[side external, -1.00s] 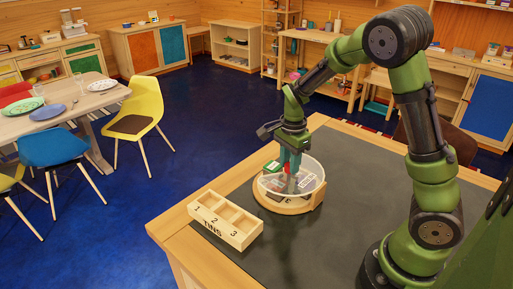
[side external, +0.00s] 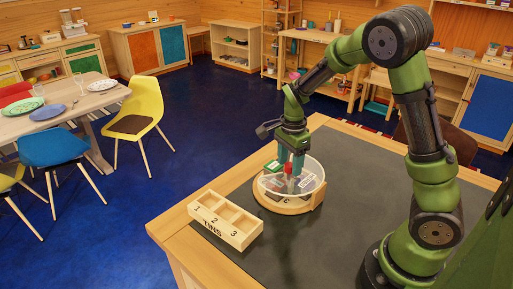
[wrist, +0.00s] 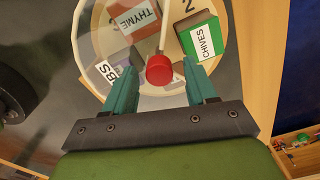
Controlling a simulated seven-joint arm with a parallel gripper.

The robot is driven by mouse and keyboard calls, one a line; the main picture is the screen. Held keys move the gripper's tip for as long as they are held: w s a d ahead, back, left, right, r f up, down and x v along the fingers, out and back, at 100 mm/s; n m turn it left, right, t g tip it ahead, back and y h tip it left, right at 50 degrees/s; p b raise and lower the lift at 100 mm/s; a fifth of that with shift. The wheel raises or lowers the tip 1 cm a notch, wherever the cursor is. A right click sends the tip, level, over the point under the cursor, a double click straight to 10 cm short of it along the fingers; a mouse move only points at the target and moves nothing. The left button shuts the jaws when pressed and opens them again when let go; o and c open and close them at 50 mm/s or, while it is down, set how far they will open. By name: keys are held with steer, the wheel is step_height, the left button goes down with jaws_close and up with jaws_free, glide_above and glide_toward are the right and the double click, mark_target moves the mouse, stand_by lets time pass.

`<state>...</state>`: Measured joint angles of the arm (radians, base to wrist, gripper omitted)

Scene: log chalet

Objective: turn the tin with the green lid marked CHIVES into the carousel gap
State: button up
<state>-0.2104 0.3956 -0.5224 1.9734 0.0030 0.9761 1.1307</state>
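The carousel (side external: 290,207) is a round wooden base with a clear wall, standing on the dark table mat. The tin with the green lid marked CHIVES (wrist: 203,38) lies inside it, at the upper right in the wrist view; its green lid shows at the carousel's left in the side view (side external: 271,165). A red knob (wrist: 159,70) stands at the end of a pale rod near the middle. My gripper (wrist: 160,82) is open, its teal fingers on either side of the knob with space around it. I cannot tell where the carousel gap is.
A THYME tin (wrist: 134,16) and a partly hidden tin with a label ending in BS (wrist: 105,72) are also inside the carousel. A wooden rack (side external: 226,220) marked TINS, with slots 1, 2 and 3, stands in front, near the table edge. The mat right of it is clear.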

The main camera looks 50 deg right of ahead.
mark_target(289, 164)
steer(key=shift+r, duration=0.15)
step_height(289, 164, up, 17)
steer(key=shift+f, duration=0.2)
stand_by(0.4)
steer(key=s+a+n+t+y, duration=0.2)
steer(key=s+a+n+t, duration=0.5)
steer(key=s+a+n, duration=0.5)
steer(key=shift+s+n, duration=0.6)
steer(key=shift+n, duration=2)
